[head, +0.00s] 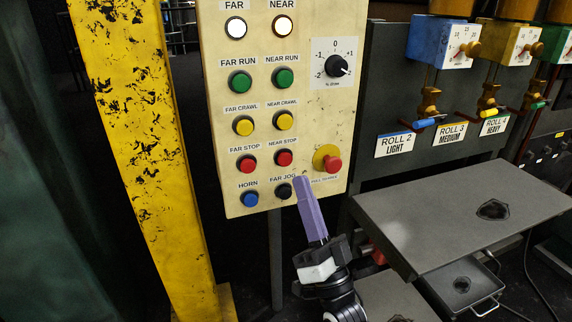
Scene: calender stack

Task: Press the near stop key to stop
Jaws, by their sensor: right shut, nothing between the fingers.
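The near stop key (283,158) is a red round button in the right column of the cream control panel (222,205), under its "NEAR STOP" label. My right gripper (301,181) has purple fingers, closed together with nothing between them. Its tips are below and a little right of the near stop key, close to the black far jog key (284,191) in the picture. A gap shows between the fingertips and the red key. I cannot tell how far the tips are from the panel face. My left gripper is not in view.
The red far stop key (247,164) is left of the near stop key. A red mushroom knob (332,163) on a yellow base sits to the right. A scuffed yellow post (138,130) stands left of the panel. A grey shelf (440,215) extends at right.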

